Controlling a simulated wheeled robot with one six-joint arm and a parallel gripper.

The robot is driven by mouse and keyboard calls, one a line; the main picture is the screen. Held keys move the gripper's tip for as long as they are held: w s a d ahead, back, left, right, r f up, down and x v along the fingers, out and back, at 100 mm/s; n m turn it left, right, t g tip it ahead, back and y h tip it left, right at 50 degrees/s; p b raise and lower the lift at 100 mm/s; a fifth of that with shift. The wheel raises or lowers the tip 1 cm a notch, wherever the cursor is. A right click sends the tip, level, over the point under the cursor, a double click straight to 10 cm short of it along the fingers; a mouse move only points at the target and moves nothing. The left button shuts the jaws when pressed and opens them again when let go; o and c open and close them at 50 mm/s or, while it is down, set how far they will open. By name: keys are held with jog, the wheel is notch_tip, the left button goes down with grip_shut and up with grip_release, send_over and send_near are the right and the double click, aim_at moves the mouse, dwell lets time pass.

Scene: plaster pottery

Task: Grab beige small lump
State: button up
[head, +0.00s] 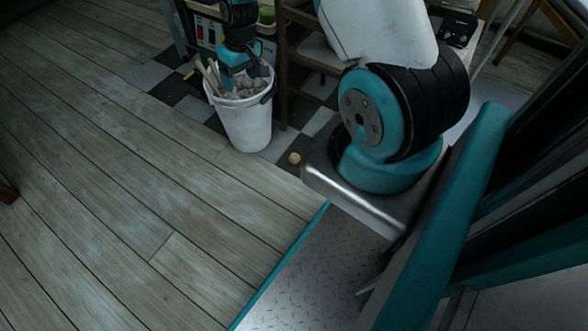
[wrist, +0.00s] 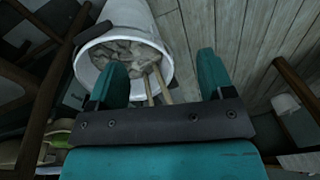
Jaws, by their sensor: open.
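A small round beige lump (head: 294,158) lies on the tiled floor in the head view, to the right of the white bucket's foot and near my base. I cannot make it out in the wrist view. My gripper (head: 236,80) is over the mouth of the bucket, well above and left of this lump. In the wrist view my gripper (wrist: 168,68) is open, with its two teal fingers apart and nothing between them but the bucket and floor beyond. Greyish-beige lumps (wrist: 122,54) fill the bucket, and I cannot tell them apart well.
The white bucket (head: 244,125) also shows in the wrist view (wrist: 128,13); wooden sticks (head: 210,76) poke out at its left. A dark wooden chair or rack (head: 283,90) stands right of it. The plank floor (head: 120,180) to the left is clear.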

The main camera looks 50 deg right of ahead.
jog(key=s+d+f+b, duration=0.3)
jog(key=d+f+b, duration=0.1)
jog(key=f, duration=0.8)
jog(key=s+d+f+m+b, duration=0.1)
jog(key=d+f+b, duration=0.3)
jog(key=f, duration=0.9)
jog(key=s+d+f+m+g+h+b, duration=0.1)
jog(key=s+d+f+b, duration=0.3)
jog(key=f, duration=0.9)
jog(key=shift+s, duration=0.3)
notch_tip(320, 180, down, 6)
jog(key=b, duration=0.4)
jog(key=shift+b, duration=0.35)
jog(key=shift+r, duration=0.1)
jog(key=shift+c, duration=0.4)
jog(key=c, duration=0.9)
